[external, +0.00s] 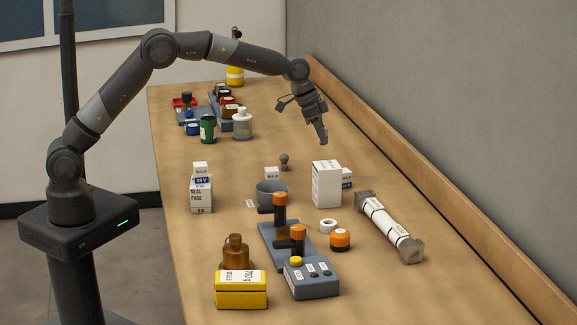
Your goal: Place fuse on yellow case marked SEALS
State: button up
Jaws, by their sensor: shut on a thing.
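My gripper (318,128) is in the air above the far middle of the table, pointing down. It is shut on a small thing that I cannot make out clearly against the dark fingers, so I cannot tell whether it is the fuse. The top of the case looks clear. A white box (201,195) at the left edge has lettering like SEAL FUSE and small boxes on top. My gripper is far from both.
A brown bottle (236,250) stands right behind the case. A grey button box (311,279) is to its right. Orange-capped cylinders, a tall white box (326,184) and a white tube (388,226) stand or lie farther right. A wooden ledge and wall bound the right side.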

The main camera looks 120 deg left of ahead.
notch_tip(320, 180, up, 12)
jog(key=w+d+m, duration=0.1)
jog(key=w+d, duration=0.4)
jog(key=d, duration=0.5)
jog(key=w+d+m+h, duration=0.1)
jog(key=w+d, duration=0.5)
jog(key=d, duration=0.5)
jog(key=w+d+m, duration=0.2)
jog(key=w+d, duration=0.3)
jog(key=d, duration=0.5)
jog(key=s+d+m+h, duration=0.1)
jog(key=s+d+m, duration=0.15)
jog(key=d, duration=2.05)
jog(key=s+d+m+h, duration=0.1)
jog(key=s+d+m, duration=0.15)
jog(key=d, duration=2.05)
send_near(244, 278)
jog(key=shift+w+d+f, duration=0.55)
jog(key=shift+w, duration=0.2)
jog(key=shift+w+a+f, duration=0.25)
jog(key=shift+a+f, duration=0.1)
jog(key=shift+f, duration=1.9)
